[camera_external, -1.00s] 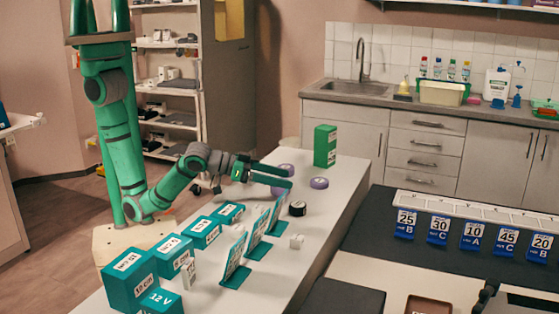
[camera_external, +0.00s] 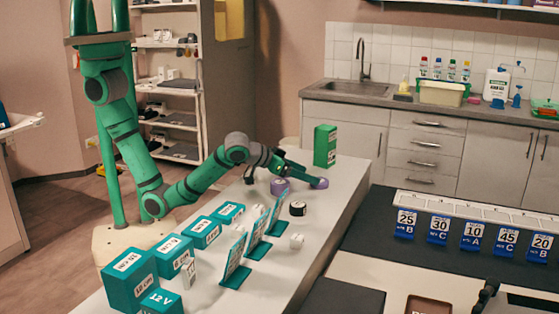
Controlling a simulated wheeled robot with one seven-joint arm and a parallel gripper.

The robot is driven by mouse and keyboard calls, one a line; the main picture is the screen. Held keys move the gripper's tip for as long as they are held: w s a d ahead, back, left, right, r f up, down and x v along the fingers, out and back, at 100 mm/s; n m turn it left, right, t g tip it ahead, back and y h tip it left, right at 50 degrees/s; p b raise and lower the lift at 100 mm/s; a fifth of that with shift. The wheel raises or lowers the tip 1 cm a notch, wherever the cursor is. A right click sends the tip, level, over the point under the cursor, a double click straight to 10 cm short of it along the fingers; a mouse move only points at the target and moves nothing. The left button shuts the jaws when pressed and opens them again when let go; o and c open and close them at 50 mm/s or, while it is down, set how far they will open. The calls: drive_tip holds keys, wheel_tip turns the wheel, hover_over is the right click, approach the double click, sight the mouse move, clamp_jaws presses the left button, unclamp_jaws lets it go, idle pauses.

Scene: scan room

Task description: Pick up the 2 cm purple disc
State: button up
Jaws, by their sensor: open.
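Several purple discs lie on the white table. One purple disc (camera_external: 320,184) is at the tip of my gripper (camera_external: 308,175). Another purple disc (camera_external: 279,187) lies to the left, just below the gripper body in the picture. A third one is hidden behind the arm and gripper. I cannot read the discs' labels, so I cannot tell which is the 2 cm one. My gripper is open, low over the table, its fingers pointing right. Whether the fingers touch the right disc or straddle it, I cannot tell.
A black roll-like disc (camera_external: 297,209) and a small white piece (camera_external: 296,241) lie nearer. Teal sign plates (camera_external: 255,236) and labelled teal boxes (camera_external: 130,279) fill the near part of the table (camera_external: 345,200). A green box (camera_external: 325,146) stands at the far end.

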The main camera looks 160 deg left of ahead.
drive_tip(key=shift+w+x, duration=0.15)
drive_tip(key=shift+x, duration=1)
drive_tip(key=shift+w+x, duration=0.15)
drive_tip(key=shift+x, duration=1.05)
drive_tip(key=shift+d+f, duration=0.15)
drive_tip(key=c, duration=1.1)
drive_tip(key=shift+c, duration=0.4)
